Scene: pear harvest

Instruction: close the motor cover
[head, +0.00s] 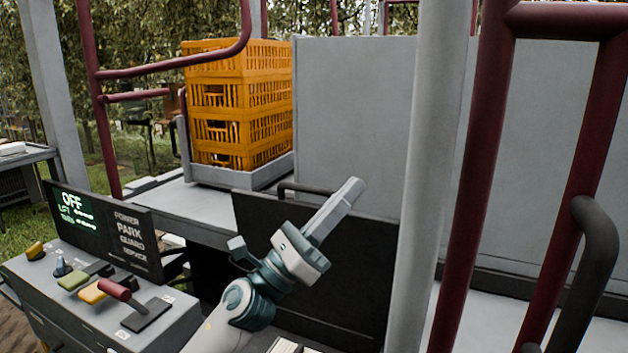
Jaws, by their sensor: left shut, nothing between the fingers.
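A dark, flat panel (372,262) with a black bar handle (300,188) along its top edge stands in the middle of the head view. It looks like the motor cover and appears raised, with a dark gap (212,292) to its lower left. My left gripper (349,189) is shut and empty. Its fingers point up and to the right in front of the panel's upper part, with the tips right of the handle. I cannot tell whether it touches the panel. My arm hides part of the panel's lower left. My right gripper is not in view.
A control box (165,318) with coloured levers and a display (100,232) reading OFF and PARK is at lower left. Stacked orange crates (240,103) stand behind. A grey post (432,150) and dark red rails (478,170) block the right side.

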